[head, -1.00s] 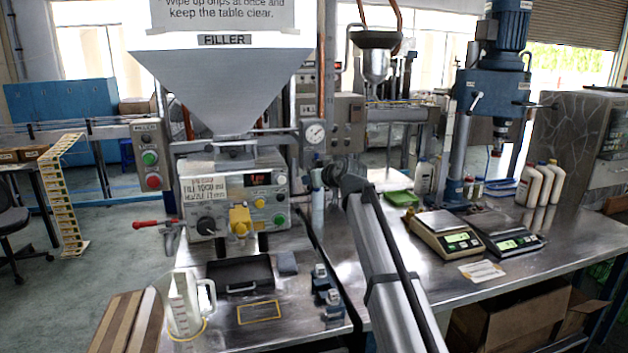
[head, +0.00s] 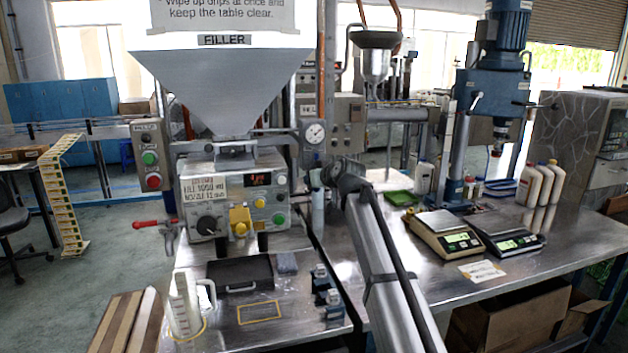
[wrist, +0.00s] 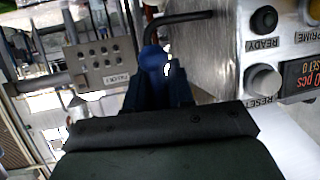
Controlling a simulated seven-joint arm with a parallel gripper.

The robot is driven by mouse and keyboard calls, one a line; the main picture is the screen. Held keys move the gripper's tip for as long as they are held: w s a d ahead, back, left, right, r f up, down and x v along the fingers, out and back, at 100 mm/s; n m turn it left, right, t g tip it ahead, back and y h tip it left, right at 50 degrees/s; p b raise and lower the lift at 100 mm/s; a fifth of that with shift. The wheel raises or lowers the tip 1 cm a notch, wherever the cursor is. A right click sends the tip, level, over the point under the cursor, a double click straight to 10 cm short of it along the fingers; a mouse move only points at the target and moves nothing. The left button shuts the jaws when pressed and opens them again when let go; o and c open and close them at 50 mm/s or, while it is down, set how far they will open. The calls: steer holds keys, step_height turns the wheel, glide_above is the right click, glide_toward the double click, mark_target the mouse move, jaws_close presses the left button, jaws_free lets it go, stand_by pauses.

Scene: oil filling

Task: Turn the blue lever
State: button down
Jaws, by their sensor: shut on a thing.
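The blue lever (wrist: 153,58) shows in the wrist view beside the grey filler box, below a dark bent rod (wrist: 180,18). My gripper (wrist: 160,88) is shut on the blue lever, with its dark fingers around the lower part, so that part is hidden. In the head view my arm reaches to the right side of the filler's control box (head: 232,192). The blue lever and my fingertips cannot be made out there.
The filler box face with the READY button (wrist: 264,19) and RESET button (wrist: 263,82) is close on the right. A grey switch panel (wrist: 105,64) stands at the left. In the head view, a measuring jug (head: 184,306) and black tray (head: 240,272) stand in front.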

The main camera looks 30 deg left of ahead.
stand_by(0.3)
steer(key=shift+w+d+n+h, duration=0.25)
steer(key=shift+d+n+h, duration=0.05)
steer(key=shift+n, duration=0.2)
steer(key=c, duration=1.1)
jaws_free()
steer(key=shift+d, duration=0.1)
steer(key=v, duration=1.3)
steer(key=shift+s+d+r, duration=0.1)
steer(key=shift+s+d, duration=0.05)
steer(key=shift+s, duration=0.2)
